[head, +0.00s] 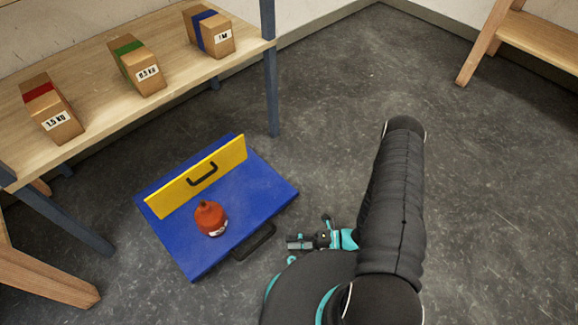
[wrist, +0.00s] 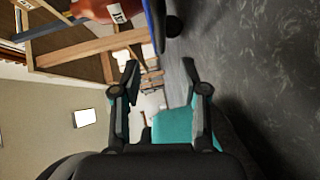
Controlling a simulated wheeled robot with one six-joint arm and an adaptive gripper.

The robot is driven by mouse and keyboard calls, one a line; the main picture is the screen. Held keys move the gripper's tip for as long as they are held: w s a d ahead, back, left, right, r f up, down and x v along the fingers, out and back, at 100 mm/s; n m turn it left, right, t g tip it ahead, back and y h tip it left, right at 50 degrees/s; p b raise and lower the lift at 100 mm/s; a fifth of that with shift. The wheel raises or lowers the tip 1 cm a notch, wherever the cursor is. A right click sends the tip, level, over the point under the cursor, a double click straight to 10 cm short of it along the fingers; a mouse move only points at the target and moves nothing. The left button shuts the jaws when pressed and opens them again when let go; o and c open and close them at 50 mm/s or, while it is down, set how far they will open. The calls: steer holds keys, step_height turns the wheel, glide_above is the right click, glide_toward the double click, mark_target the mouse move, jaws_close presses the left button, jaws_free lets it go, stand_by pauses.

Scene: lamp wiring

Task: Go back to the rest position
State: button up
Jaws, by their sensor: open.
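My gripper (head: 300,243) is in the lower middle of the head view, just right of the blue platform and near its black handle. In the wrist view my gripper (wrist: 158,80) shows its two fingers spread apart with nothing between them. My black-sleeved arm covers the right of the head view and hides part of the floor.
A blue platform (head: 265,190) with a yellow panel (head: 165,204) carries an orange-red object (head: 209,219). A wooden table (head: 95,75) at the upper left bears three labelled boxes. Open grey floor (head: 325,110) lies beyond my arm. A wooden frame (head: 485,45) stands upper right.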

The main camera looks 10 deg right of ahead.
steer(key=w+d+r+n+g+h+p, duration=0.1)
steer(key=w+r+n+g+h, duration=0.1)
steer(key=r+n, duration=0.65)
steer(key=w+d+r+n+g+h, duration=0.25)
steer(key=r+n, duration=0.35)
steer(key=r, duration=0.6)
steer(key=w+d+r+n+g+h+p, duration=0.1)
steer(key=r+n+h, duration=0.2)
steer(key=r+n, duration=0.55)
steer(key=s+d+r+n+t+h, duration=0.1)
steer(key=s+r+n+t+h, duration=0.2)
steer(key=r, duration=0.6)
steer(key=s+d+r+n+t+h, duration=0.2)
steer(key=s+r+n+t, duration=0.1)
steer(key=r+n, duration=0.4)
steer(key=s+d+r+n+t+h+p, duration=0.1)
steer(key=s+r+n+t+h, duration=0.2)
steer(key=r, duration=0.9)
steer(key=s+n, duration=0.2)
steer(key=n, duration=0.1)
steer(key=shift+d+h, duration=0.35)
